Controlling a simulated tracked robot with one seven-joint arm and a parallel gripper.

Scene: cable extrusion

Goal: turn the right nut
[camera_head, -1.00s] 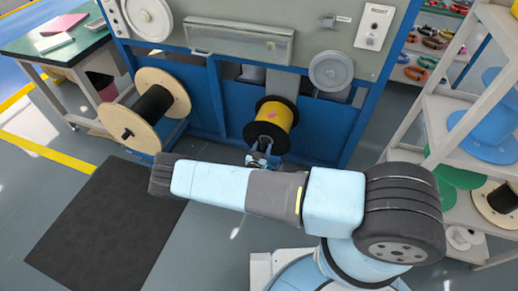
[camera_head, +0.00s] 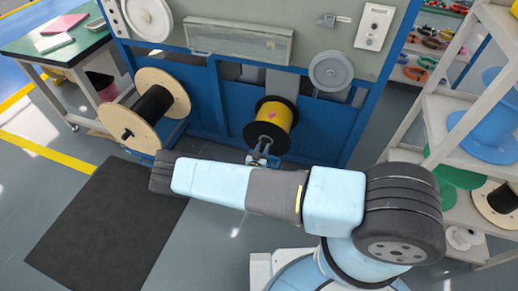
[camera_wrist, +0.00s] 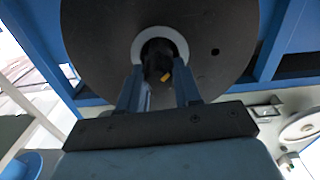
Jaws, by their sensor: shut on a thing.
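The right nut (camera_wrist: 156,56) is a dark hub piece with a small yellow mark, at the centre of the spool's dark round flange (camera_wrist: 100,40) inside a pale ring. In the wrist view my gripper (camera_wrist: 158,78) has one finger on each side of the nut and is shut on it. In the head view my gripper (camera_head: 261,148) reaches the front of the black-flanged spool with yellow winding (camera_head: 277,114). The nut is too small to make out there, and my arm covers the floor below.
The blue machine frame (camera_head: 213,95) stands around and behind the spool. A wooden spool with black winding (camera_head: 172,86) is at the left. White shelves (camera_head: 440,105) with reels stand at the right. A black mat (camera_head: 110,230) lies on the floor at left.

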